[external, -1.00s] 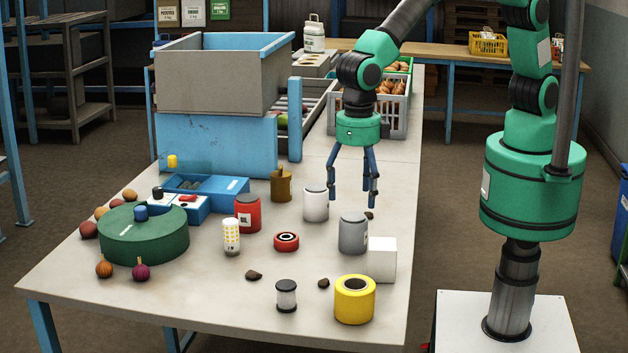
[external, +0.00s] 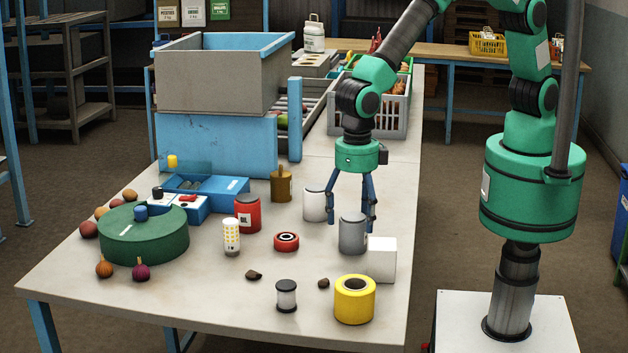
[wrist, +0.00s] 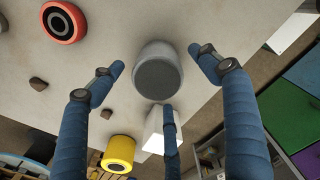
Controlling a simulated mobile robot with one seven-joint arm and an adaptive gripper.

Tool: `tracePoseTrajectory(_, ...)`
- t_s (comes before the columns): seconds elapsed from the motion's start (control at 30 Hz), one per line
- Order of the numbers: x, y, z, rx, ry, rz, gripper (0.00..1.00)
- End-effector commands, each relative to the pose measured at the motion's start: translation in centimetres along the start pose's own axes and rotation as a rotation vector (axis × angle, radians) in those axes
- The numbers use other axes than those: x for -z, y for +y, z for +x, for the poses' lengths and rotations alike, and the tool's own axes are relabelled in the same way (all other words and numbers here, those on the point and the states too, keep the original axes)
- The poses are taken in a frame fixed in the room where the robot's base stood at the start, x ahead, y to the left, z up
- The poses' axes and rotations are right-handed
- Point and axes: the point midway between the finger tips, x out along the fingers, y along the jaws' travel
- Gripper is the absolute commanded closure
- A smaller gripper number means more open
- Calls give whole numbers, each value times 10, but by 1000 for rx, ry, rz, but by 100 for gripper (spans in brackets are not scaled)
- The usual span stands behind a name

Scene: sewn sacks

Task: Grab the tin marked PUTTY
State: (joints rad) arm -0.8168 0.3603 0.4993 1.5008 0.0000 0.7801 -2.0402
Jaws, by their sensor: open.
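A grey tin (external: 352,236) stands upright on the table's right half. No PUTTY lettering can be read on it. My gripper (external: 350,213) is open, its blue fingers pointing down around the top of this tin. In the wrist view the grey tin (wrist: 158,76) lies between the spread fingers, with gaps on both sides. A paler, whitish tin (external: 314,205) stands close behind and left of the gripper. A red tin (external: 247,213) with a white label, seemingly OIL, stands further left.
A white block (external: 382,260) stands close beside the grey tin at right. A yellow ring-shaped roll (external: 354,299), a small spool (external: 286,296) and a red ring (external: 286,242) lie nearer the front. A grey crate (external: 392,110) stands at the back.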

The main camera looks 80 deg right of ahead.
Motion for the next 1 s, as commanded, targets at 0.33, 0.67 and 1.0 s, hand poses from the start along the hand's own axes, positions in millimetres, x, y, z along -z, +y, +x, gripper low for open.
tracePoseTrajectory(0.33, -3, 2, 39, 2, 1, 0, 24)
tracePoseTrajectory(0.67, -2, 2, 44, 1, 0, 0, 24)
tracePoseTrajectory(1.0, -2, 2, 44, 1, 0, 0, 28)
